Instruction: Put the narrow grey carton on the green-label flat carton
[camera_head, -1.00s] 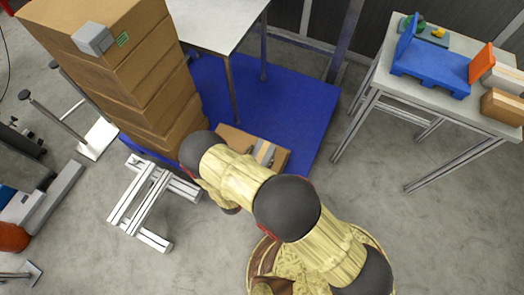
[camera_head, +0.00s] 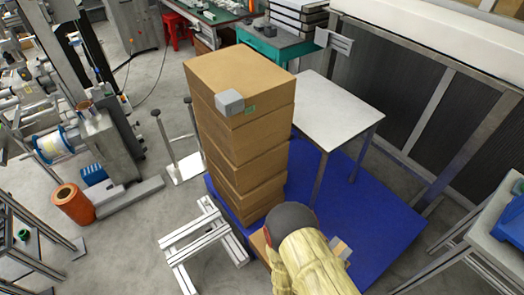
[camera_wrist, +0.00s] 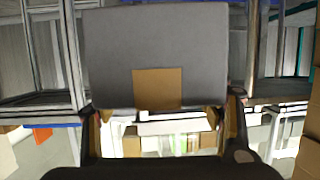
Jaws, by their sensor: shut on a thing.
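A grey carton (camera_wrist: 150,50) with a brown patch fills the upper middle of the wrist view. My gripper (camera_wrist: 165,115) is shut on it, with one finger at each side of its lower edge. In the head view, a small green label (camera_head: 251,109) shows on the side of the top brown flat carton (camera_head: 240,78) of a tall stack.
The stack of brown cartons (camera_head: 245,175) stands on a blue base (camera_head: 375,220). A white table (camera_head: 340,108) stands right behind it. A metal frame (camera_head: 200,245) lies on the floor to the front left. The stack's top is mostly bare.

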